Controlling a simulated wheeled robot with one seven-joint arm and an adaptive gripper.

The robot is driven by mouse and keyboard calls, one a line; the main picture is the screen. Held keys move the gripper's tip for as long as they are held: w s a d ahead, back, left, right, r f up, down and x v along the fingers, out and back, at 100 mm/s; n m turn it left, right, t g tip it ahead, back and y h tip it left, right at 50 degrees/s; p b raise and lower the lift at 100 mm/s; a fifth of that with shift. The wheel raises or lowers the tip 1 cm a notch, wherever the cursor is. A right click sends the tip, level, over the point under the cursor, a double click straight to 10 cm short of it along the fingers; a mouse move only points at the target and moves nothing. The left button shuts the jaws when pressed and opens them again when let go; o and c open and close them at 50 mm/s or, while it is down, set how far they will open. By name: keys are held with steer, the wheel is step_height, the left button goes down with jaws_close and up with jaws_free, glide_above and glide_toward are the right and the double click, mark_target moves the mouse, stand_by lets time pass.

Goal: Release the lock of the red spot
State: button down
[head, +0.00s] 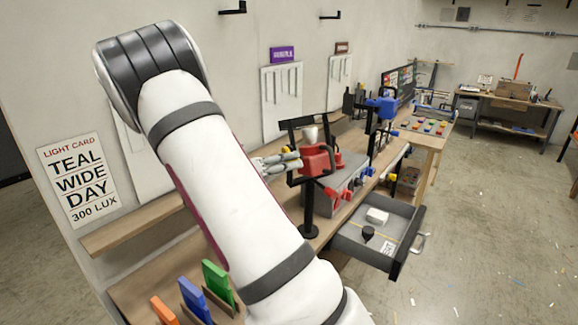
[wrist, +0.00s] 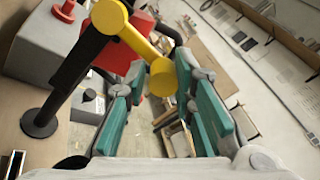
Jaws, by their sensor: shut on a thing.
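The red spot (head: 317,160) sits on a black stand with a round base, at the centre of the head view. In the wrist view, its red body (wrist: 117,58) is partly hidden behind a yellow lever (wrist: 137,44) with round ends. My gripper (head: 292,161) reaches the spot's left side in the head view. In the wrist view, my gripper (wrist: 160,75) has its teal-padded fingers on either side of the lever's lower round end and is shut on it. In the head view the lever shows only as a small yellow bit (head: 286,150).
A blue spot (head: 382,107) stands farther along the bench. A grey box (head: 347,180) is behind the red spot. An open drawer (head: 375,245) juts out at the right. Green, blue and orange blocks (head: 218,280) stand at the near end. A light card (head: 77,180) hangs on the wall.

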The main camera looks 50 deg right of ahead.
steer(key=shift+r, duration=0.4)
steer(key=c, duration=1.4)
jaws_free()
steer(key=shift+c, duration=0.2)
steer(key=shift+f, duration=0.2)
steer(key=v, duration=1.2)
